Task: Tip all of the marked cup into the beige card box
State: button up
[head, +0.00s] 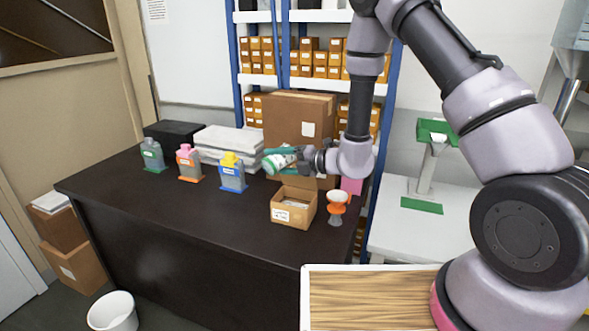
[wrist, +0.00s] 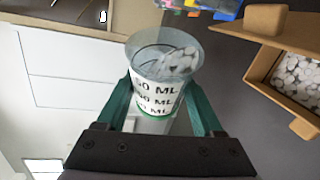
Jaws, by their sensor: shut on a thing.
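My gripper (wrist: 165,105) has green fingers shut around the marked cup (wrist: 158,95), a clear cup with a white band and black "50 ML" print. A few pale pieces show inside the cup in the wrist view. In the head view the cup (head: 281,158) is held in the air above the table, behind and slightly left of the box, and looks tilted. The beige card box (head: 285,214) stands open on the dark table with its flaps up and a label on its front. In the wrist view the box (wrist: 262,72) is at the right, with many whitish round pieces inside.
An orange and white hourglass-shaped holder (head: 337,208) stands right of the box. Blue-based (head: 232,175), orange-based (head: 189,165) and green-based (head: 152,156) bottles stand to the left. A large brown carton (head: 297,115) and white packs (head: 225,143) are behind. The table's front left (head: 170,215) is clear.

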jog(key=shift+w+d+r+m, duration=0.2)
jog(key=shift+w+d+m, duration=0.05)
jog(key=shift+w+m, duration=0.05)
jog(key=shift+w+d+r+m+y, duration=0.15)
jog(key=shift+r+m+y, duration=0.3)
jog(key=shift+m, duration=0.25)
jog(key=shift+w+d+r+m+y, duration=0.15)
jog(key=shift+r+m+y, duration=0.25)
jog(key=shift+m, duration=0.3)
dwell(1.6)
jog(key=shift+w+d+r+m+y, duration=0.25)
jog(key=shift+m+y, duration=0.1)
jog(key=shift+m, duration=0.45)
jog(key=shift+w+d+r+m+y, duration=0.25)
jog(key=shift+m+y, duration=0.05)
jog(key=shift+m, duration=0.5)
grip_shut()
dwell(0.9)
